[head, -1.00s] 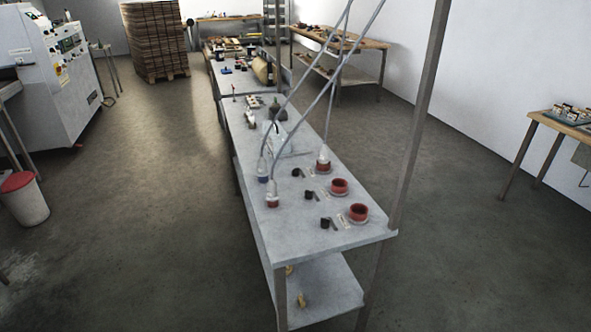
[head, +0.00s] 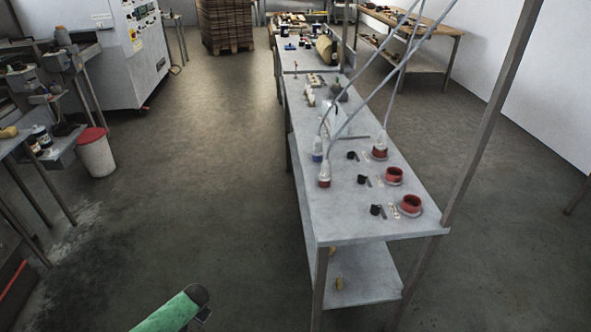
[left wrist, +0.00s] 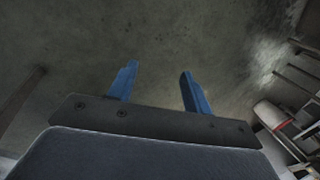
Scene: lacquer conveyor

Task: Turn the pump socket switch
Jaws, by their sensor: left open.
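A long grey table (head: 370,222) carries the fittings. White-topped plugs with coloured bases, one blue (head: 317,150) and two red (head: 324,175) (head: 380,148), stand on it below grey conduits. Red round rings (head: 393,175) (head: 411,205) lie along its right side, with small black pieces (head: 376,210) beside them. I cannot tell which piece is the pump socket switch. My left gripper (left wrist: 158,70), with blue fingers, is open and empty above bare floor in the left wrist view. My right gripper is in neither view.
A red-lidded white bin (head: 96,155) and a side table stand at left. A metal post (head: 490,120) rises at the grey table's near right corner. A lower shelf (head: 362,278) lies beneath it. The floor left of the table is clear.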

